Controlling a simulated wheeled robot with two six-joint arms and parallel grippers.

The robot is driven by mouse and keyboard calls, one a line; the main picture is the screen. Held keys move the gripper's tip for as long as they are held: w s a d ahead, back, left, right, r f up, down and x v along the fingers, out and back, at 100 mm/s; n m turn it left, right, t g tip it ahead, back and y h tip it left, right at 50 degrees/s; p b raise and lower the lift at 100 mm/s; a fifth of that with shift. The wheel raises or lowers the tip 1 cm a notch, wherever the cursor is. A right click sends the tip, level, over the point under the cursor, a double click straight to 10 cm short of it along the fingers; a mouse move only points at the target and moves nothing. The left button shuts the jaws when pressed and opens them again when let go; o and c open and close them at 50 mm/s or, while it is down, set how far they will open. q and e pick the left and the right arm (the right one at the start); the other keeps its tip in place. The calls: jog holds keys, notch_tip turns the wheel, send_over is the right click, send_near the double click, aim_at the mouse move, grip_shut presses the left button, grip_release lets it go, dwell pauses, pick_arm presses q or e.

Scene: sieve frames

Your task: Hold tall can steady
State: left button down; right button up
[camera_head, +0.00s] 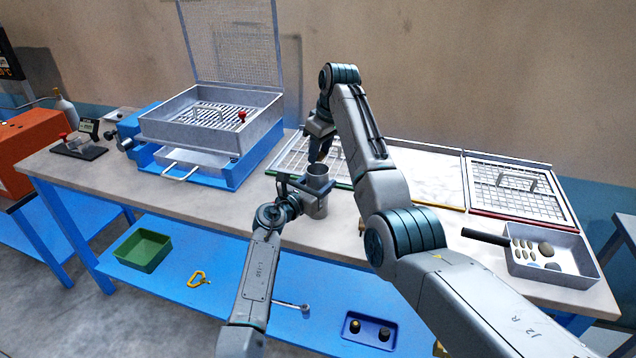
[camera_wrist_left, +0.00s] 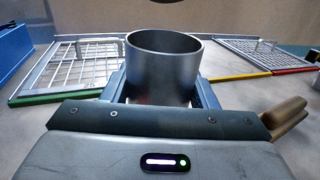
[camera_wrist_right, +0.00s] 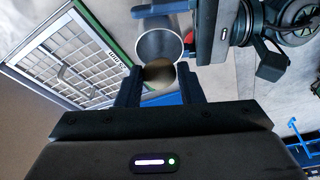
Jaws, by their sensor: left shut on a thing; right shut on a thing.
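The tall can (camera_head: 317,194), a grey metal cylinder with an open top, stands upright near the front edge of the bench. My left gripper (camera_head: 303,190) is shut on it from the front left; in the left wrist view the can (camera_wrist_left: 163,68) sits between the two fingers. My right gripper (camera_head: 320,150) is above and just behind the can's mouth, pointing down. In the right wrist view it is shut on a rounded tan-brown stone (camera_wrist_right: 158,73), close to the can's open rim (camera_wrist_right: 158,32). The stone cannot be made out in the head view.
A green-edged sieve frame (camera_head: 300,160) lies behind the can, with yellow-edged and red-edged (camera_head: 520,200) frames to the right. A metal pan (camera_head: 580,280) holding several stones is far right. A blue sieving machine (camera_head: 215,175) with raised mesh lid stands left. Bare bench lies left of the can.

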jog(key=o, duration=1.1)
jog(key=shift+c, duration=0.2)
jog(key=shift+r, duration=0.1)
jog(key=v, duration=1.1)
jog(key=shift+r, duration=0.4)
jog(key=shift+s, duration=0.15)
pick_arm(q)
jog(key=shift+c, duration=2.4)
grip_release()
